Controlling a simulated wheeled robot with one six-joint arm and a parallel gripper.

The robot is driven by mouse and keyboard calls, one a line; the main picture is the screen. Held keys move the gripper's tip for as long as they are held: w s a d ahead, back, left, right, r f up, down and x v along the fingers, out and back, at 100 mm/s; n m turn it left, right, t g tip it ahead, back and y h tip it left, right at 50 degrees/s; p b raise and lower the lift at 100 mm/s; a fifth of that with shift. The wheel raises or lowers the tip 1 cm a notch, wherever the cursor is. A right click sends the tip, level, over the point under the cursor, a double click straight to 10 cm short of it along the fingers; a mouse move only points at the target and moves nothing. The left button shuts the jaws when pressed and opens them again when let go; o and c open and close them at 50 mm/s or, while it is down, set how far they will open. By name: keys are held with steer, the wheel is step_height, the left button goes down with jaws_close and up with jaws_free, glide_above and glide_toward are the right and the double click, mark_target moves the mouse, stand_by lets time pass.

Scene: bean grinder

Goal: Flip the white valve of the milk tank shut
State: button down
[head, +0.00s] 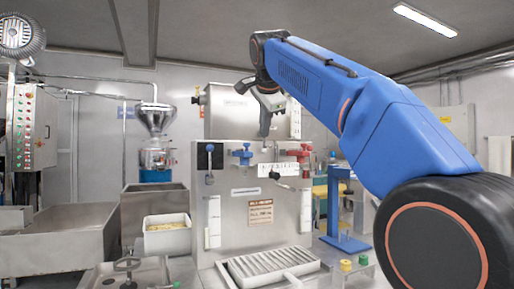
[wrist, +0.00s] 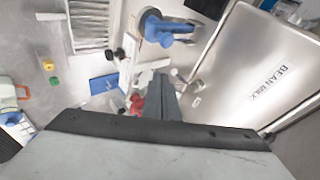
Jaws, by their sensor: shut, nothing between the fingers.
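The milk tank (head: 230,112) is a steel box on top of the panel unit; its side marked BEAN MILK (wrist: 255,75) fills the right of the wrist view. My gripper (head: 265,131) is in front of the tank, pointing down, with its fingers together and nothing held. In the wrist view my gripper (wrist: 158,80) hides part of the panel. A small pale piece (wrist: 197,101) by the tank's edge, right of the fingers, may be the white valve. It is too small to tell its position, and I see no contact with it.
A blue valve (head: 242,155) and a red valve (head: 304,153) stick out of the panel below my gripper, on either side. A blue-knobbed lever (head: 210,149) is further left. A slatted tray (head: 268,267) lies below. A blue stand (head: 346,238) is right.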

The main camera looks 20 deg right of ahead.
mark_target(264, 144)
steer(key=shift+w+r, duration=0.3)
steer(key=shift+f, duration=0.1)
steer(key=w+d+f, duration=0.5)
steer(key=w, duration=0.5)
steer(key=shift+f, duration=0.4)
